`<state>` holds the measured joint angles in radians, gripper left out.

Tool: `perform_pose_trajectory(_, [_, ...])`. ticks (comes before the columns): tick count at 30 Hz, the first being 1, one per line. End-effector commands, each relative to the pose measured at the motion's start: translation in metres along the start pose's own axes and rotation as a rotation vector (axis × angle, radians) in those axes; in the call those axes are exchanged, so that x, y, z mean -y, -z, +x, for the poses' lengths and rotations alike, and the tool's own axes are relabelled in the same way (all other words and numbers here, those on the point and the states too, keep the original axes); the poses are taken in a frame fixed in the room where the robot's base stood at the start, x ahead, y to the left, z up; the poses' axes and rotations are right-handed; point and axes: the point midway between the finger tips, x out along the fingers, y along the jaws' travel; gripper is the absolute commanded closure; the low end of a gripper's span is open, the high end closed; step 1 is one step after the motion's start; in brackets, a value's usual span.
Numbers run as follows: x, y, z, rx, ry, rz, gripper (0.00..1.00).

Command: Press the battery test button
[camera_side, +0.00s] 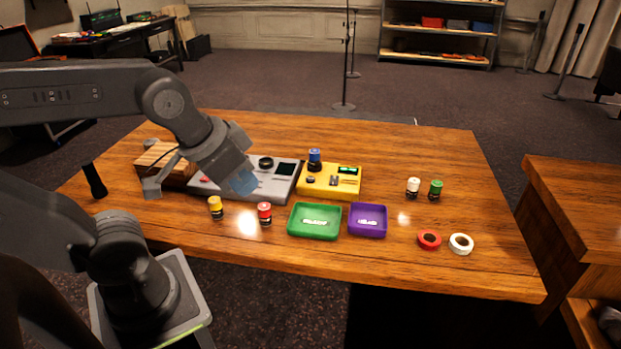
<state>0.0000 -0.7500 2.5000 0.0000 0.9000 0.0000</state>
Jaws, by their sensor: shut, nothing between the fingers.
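A yellow box (322,188), which looks like the battery tester, sits mid-table with a small dark display showing green (348,170). A blue battery-like cylinder (314,157) stands upright at its back left. Small dark controls (334,181) show on its top; I cannot tell which is the test button. My gripper (243,183) is shut and empty, pointing down over the grey console (277,190), left of the yellow box and apart from it. My arm and gripper hide part of the console.
Yellow (216,208) and red (265,214) cylinders stand in front of the console. Green (315,235) and purple (368,234) trays lie before the yellow box. White (413,186) and green (435,189) cylinders and two tape rolls (429,239) are right. The back right table is clear.

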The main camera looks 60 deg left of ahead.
Motion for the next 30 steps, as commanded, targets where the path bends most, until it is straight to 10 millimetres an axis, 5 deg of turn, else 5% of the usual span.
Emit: perform_pose_trajectory(30, [-0.0022,0.0074,0.0026,0.01,-0.024,-0.044,1.0])
